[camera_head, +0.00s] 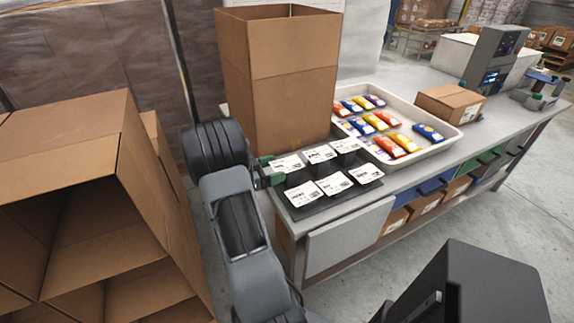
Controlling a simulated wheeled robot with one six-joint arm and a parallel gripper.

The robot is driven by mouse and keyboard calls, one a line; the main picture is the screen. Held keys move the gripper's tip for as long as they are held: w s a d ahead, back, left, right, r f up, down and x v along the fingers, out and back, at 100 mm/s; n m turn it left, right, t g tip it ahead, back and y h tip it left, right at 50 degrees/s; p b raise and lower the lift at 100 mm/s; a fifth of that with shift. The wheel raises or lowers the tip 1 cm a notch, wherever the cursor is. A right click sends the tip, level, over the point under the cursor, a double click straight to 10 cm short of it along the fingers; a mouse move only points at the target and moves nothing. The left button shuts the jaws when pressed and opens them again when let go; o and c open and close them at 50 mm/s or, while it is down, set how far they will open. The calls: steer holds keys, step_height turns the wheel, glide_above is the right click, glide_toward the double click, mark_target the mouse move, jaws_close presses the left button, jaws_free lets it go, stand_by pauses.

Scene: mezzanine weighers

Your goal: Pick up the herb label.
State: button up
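Several white printed labels lie in two rows on a dark mat (319,201) at the near left end of the bench. Their print is too small to read, so I cannot tell which is the herb label. My gripper (270,170) is at the left edge of the mat, beside the nearest back-row label (289,163). Its two green fingertips show apart, with nothing visibly held between them. My arm hides part of the gripper.
A tall open cardboard box (280,100) stands right behind the labels. A white tray (437,143) of colourful packets is to the right, with a small closed carton (449,104) past it. Large cardboard boxes (75,150) fill the left side.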

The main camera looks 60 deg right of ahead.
steer(key=c, duration=0.4)
steer(key=shift+c, duration=0.2)
